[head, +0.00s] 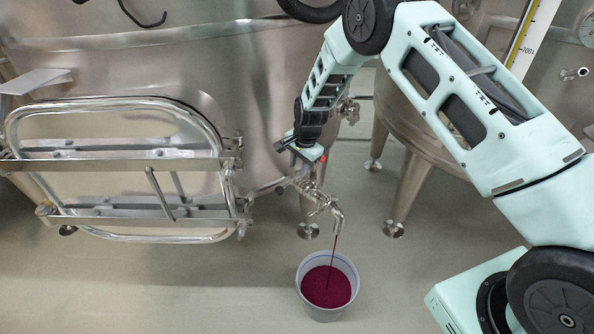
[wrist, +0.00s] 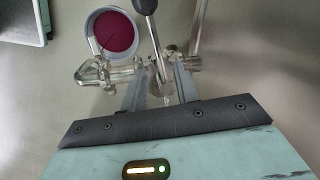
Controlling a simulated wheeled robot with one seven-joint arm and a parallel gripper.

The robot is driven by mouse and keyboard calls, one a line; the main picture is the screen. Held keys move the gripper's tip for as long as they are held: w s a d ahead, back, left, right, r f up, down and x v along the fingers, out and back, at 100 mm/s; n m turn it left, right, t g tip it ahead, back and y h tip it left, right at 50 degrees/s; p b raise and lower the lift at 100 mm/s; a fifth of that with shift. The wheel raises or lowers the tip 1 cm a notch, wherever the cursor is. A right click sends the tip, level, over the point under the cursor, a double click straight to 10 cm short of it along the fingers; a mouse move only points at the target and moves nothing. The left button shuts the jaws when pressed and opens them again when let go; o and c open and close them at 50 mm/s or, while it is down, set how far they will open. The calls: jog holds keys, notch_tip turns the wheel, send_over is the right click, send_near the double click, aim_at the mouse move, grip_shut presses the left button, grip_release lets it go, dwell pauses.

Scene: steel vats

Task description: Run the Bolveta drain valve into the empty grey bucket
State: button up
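The grey bucket (head: 325,307) stands on the floor below the drain valve (head: 322,200). A thin dark red stream (head: 334,252) runs from the valve's downturned spout into it. Dark red liquid (head: 326,287) fills much of the bucket, below the rim. My gripper (head: 307,170) is at the valve from above. In the wrist view, the fingers of my gripper (wrist: 158,88) stand apart on either side of the valve's lever (wrist: 153,42), which has a dark knob. Contact with the lever is unclear. The bucket also shows in the wrist view (wrist: 92,50).
A large steel vat (head: 200,65) with a barred oval hatch (head: 130,170) fills the left. Another vat on legs (head: 405,187) stands behind my arm, with a level scale (head: 526,42) above. The floor left of the bucket (head: 190,290) is clear.

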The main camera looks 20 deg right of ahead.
aim_at(296, 178)
jog(key=shift+w+a+f, duration=0.1)
jog(key=shift+w+f, duration=0.05)
jog(key=shift+f, duration=0.75)
jog(key=shift+w+a+f, duration=0.1)
jog(key=shift+w+f, duration=0.05)
jog(key=shift+f, duration=0.7)
grip_shut()
jog(key=shift+w+a+f+m, duration=0.1)
jog(key=shift+f+m, duration=0.05)
jog(key=shift+m, duration=0.15)
jog(key=shift+w+a+m+b, duration=0.15)
jog(key=shift+w+m+b, duration=0.15)
jog(key=shift+m+b, duration=0.35)
jog(key=shift+r, duration=0.2)
grip_release()
jog(key=shift+r, duration=0.1)
